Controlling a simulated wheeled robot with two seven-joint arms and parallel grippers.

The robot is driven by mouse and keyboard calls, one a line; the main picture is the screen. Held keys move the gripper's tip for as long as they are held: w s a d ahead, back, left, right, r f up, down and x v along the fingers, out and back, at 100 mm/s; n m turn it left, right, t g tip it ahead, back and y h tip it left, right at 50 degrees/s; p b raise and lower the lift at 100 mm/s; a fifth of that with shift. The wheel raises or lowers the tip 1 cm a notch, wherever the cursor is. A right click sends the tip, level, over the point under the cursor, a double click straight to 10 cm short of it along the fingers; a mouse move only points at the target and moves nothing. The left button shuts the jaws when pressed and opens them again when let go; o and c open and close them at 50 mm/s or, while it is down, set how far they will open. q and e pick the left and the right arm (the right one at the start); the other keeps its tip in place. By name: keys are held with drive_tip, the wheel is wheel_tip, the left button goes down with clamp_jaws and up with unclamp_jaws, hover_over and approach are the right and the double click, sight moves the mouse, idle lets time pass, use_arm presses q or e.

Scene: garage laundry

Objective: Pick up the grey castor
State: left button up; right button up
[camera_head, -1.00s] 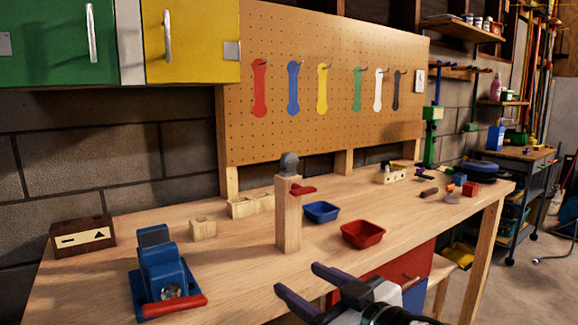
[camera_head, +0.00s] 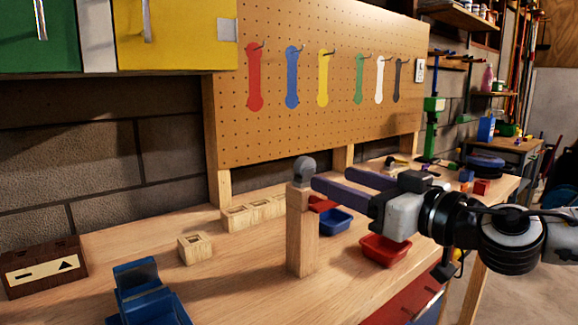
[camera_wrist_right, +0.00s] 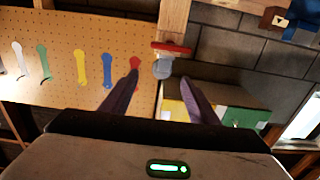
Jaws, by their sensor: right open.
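The grey castor (camera_head: 304,170) sits on top of an upright wooden post (camera_head: 302,235) on the workbench. My right gripper (camera_head: 333,178) is open, with its two dark purple fingers pointing left towards the castor at about the height of the post's top. In the head view the fingertips are just right of the castor. In the right wrist view, which is upside down, the castor (camera_wrist_right: 162,69) shows between the fingertips (camera_wrist_right: 160,76). I cannot tell whether they touch it. My left gripper is not in view.
A red handle (camera_head: 320,204) sticks out from the post. A blue tray (camera_head: 335,222) and a red tray (camera_head: 385,252) stand right of it. Wooden blocks (camera_head: 195,248) lie left. The pegboard (camera_head: 300,120) stands behind. Bare bench surrounds the post's foot.

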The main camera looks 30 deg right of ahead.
sight(311, 162)
drive_tip(key=shift+w+a+r+p, duration=0.1)
drive_tip(key=shift+w+p, duration=0.35)
drive_tip(key=shift+w, duration=0.2)
drive_tip(key=shift+w+a+r+p, duration=0.1)
drive_tip(key=shift+w+p, duration=0.35)
drive_tip(key=shift+w, duration=0.15)
drive_tip(key=shift+w+p, duration=0.35)
drive_tip(key=shift+w, duration=0.55)
drive_tip(key=p, duration=0.1)
drive_tip(key=w, duration=0.1)
drive_tip(key=w+r+p, duration=0.1)
drive_tip(key=shift+w+a+p, duration=0.25)
drive_tip(key=shift+a+p, duration=0.05)
drive_tip(key=shift+a, duration=0.05)
drive_tip(key=shift+w+d+r+p, duration=0.1)
drive_tip(key=shift+w+r+p, duration=0.05)
drive_tip(key=shift+w+p, duration=0.9)
drive_tip(key=shift+p, duration=0.25)
drive_tip(key=shift+w, duration=0.25)
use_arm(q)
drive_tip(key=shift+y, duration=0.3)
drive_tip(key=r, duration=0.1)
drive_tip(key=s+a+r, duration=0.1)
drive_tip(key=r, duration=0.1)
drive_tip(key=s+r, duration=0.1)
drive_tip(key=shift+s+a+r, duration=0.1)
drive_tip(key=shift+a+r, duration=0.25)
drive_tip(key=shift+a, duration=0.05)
use_arm(e)
drive_tip(key=shift+f, duration=0.2)
